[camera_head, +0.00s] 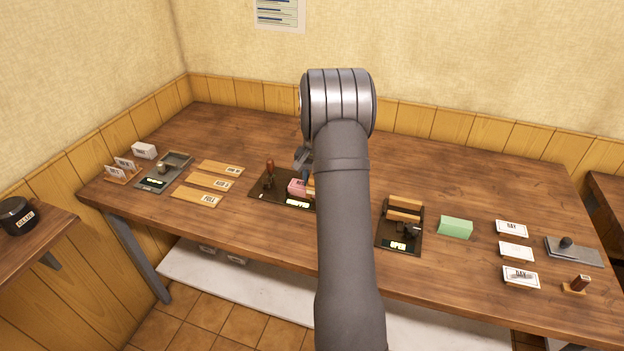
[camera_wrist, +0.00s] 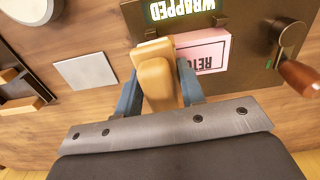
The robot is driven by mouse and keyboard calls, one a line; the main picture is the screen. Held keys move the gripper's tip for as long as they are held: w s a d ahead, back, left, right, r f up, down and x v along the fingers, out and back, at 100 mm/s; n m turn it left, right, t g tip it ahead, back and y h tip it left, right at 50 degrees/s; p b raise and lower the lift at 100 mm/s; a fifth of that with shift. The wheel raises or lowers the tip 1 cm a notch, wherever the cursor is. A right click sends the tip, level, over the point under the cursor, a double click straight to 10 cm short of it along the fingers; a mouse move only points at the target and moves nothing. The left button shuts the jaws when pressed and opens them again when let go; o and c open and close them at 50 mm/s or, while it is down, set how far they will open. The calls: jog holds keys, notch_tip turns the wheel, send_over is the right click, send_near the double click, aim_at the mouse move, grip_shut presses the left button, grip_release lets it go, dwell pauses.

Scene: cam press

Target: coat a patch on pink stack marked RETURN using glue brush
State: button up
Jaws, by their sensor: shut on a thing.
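My gripper (camera_wrist: 158,88) is shut on the tan wooden glue brush (camera_wrist: 157,73), with a blue finger on each side of it. The brush's far end points toward the dark press board, and its bristles cannot be made out. The pink stack (camera_wrist: 203,50) lies on that board just right of the brush in the wrist view, its label partly readable as RETURN and upside down. Whether the brush touches the stack cannot be told. In the head view the pink stack (camera_head: 297,187) shows left of my arm, which hides much of the gripper (camera_head: 304,160).
The press crank (camera_wrist: 290,50) with a red-brown handle stands right of the stack. A WRAPPED sign (camera_wrist: 182,10) is on the board. A dark pot marked GLUE (camera_head: 17,216) stands on the left side table. A green block (camera_head: 455,228) and cards lie to the right.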

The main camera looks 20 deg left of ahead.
jog(key=a, duration=0.3)
jog(key=shift+a, duration=0.15)
notch_tip(320, 180, up, 8)
dwell(0.5)
jog(key=shift+r, duration=0.1)
dwell(0.3)
